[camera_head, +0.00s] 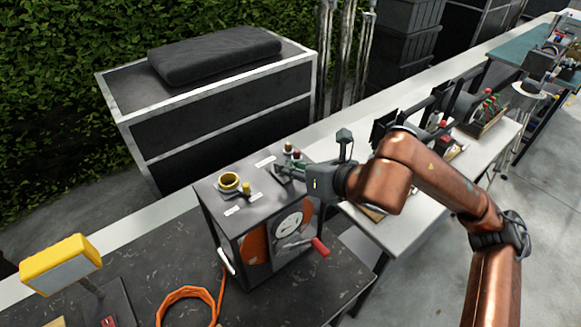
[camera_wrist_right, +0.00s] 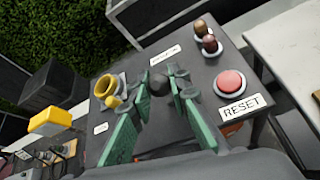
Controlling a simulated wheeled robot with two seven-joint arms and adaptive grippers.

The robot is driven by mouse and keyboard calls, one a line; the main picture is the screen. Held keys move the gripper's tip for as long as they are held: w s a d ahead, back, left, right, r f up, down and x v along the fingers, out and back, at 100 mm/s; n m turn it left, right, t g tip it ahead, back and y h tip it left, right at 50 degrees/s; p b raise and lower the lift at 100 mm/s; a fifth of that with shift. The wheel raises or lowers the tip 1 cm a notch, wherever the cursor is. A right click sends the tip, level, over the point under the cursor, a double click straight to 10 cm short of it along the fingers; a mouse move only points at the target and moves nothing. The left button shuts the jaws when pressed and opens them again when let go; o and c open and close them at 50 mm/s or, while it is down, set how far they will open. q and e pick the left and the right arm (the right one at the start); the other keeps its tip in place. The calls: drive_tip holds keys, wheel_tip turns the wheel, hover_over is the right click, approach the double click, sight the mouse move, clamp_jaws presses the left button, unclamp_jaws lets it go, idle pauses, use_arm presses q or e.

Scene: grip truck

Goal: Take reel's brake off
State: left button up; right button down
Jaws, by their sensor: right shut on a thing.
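The reel box (camera_head: 210,205) is a dark cabinet on the table, with an orange reel (camera_head: 254,247) inside and a red-handled crank (camera_head: 320,247) on its front. My right gripper (camera_head: 283,172) reaches over its top from the right. In the right wrist view, the gripper's green fingers (camera_wrist_right: 171,76) are closed around a dark round knob (camera_wrist_right: 158,84) on the top panel. A label behind the knob is too blurred to read surely. The fingers hide part of the knob. My left gripper is not in view.
A yellow socket (camera_wrist_right: 105,86) stands left of the knob; a pink button (camera_wrist_right: 229,82) labelled RESET is right of it. Small red and brown knobs (camera_wrist_right: 206,36) are behind. Orange cable (camera_head: 188,291) lies on the table near a yellow lamp (camera_head: 60,263).

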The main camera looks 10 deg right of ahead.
drive_tip(key=c, duration=1.8)
unclamp_jaws()
drive_tip(key=shift+o, duration=0.2)
drive_tip(key=v, duration=1.2)
drive_tip(key=shift+a, duration=0.1)
